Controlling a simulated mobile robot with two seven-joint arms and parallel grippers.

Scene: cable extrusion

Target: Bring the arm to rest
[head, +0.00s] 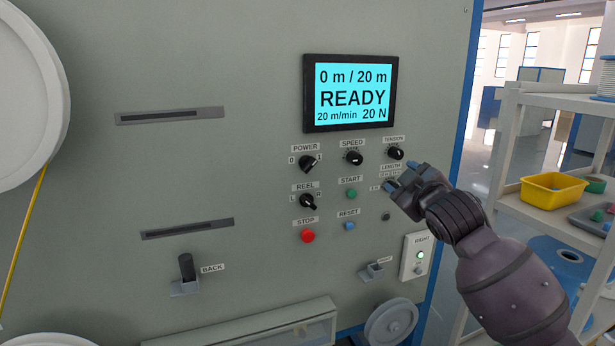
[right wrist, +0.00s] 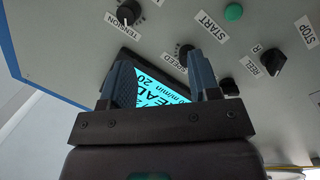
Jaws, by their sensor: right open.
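My right arm comes in from the right in the head view. Its right gripper (head: 400,184) is in front of the panel at the length selector, whose label and knob it partly covers. In the right wrist view the two blue fingers of this gripper (right wrist: 163,85) stand apart with nothing held between them. The lit screen (right wrist: 160,92) shows behind and between the fingers. I cannot tell from the pictures whether a fingertip touches the panel. My left gripper is in neither view.
The grey machine panel (head: 250,100) carries a screen (head: 350,93) reading "READY", knobs, a green start button (head: 351,194) and a red stop button (head: 308,236). A back lever (head: 186,268) sticks out lower left. A shelf (head: 540,100) with a yellow bin (head: 550,188) stands right of my arm.

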